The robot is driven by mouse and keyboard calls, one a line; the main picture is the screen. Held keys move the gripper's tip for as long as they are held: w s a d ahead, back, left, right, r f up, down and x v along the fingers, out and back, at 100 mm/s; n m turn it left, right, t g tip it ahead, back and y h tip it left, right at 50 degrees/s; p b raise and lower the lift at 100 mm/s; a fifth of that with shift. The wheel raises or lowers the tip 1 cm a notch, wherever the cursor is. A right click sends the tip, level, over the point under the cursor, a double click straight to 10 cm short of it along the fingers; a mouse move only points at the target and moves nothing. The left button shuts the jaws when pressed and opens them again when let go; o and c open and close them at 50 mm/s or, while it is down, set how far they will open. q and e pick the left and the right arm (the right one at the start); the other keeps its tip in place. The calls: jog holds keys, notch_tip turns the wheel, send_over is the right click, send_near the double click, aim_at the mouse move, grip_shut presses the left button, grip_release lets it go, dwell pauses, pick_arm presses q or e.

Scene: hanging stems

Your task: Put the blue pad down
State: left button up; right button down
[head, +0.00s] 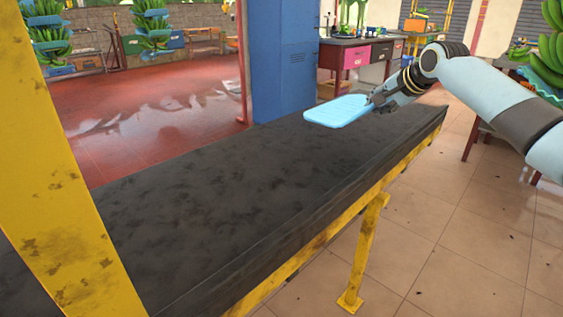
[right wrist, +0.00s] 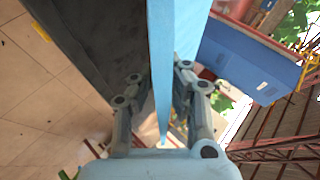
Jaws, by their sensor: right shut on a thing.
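The blue pad (head: 338,111) is a flat light-blue slab near the far end of a black conveyor-like surface (head: 230,180) in the head view. My right gripper (head: 374,101) is shut on its right edge. In the right wrist view the blue pad (right wrist: 161,60) shows edge-on as a narrow strip between the two fingers of my right gripper (right wrist: 160,105). The pad looks roughly level. I cannot tell whether it touches the black surface or is held just above it. My left gripper is not in view.
A yellow post (head: 70,170) stands at the left front. A blue cabinet (head: 284,60) stands behind the black surface. The black surface is otherwise bare. A yellow leg (head: 363,250) and tiled floor (head: 460,240) lie on the right. Hanging banana stems (head: 152,30) show at the back.

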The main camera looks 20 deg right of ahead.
jog(key=shift+w+d, duration=0.2)
jog(key=shift+d, duration=0.25)
jog(key=a+f, duration=0.2)
jog(key=a, duration=0.1)
jog(key=w+a+f+b, duration=0.1)
jog(key=a+f, duration=0.1)
jog(key=a, duration=0.2)
jog(key=a+f, duration=0.3)
jog(key=a, duration=0.1)
jog(key=shift+w, duration=0.4)
notch_tip(320, 180, down, 4)
jog(key=shift+b, duration=0.8)
jog(key=shift+r, duration=0.15)
jog(key=c, duration=1.4)
grip_release()
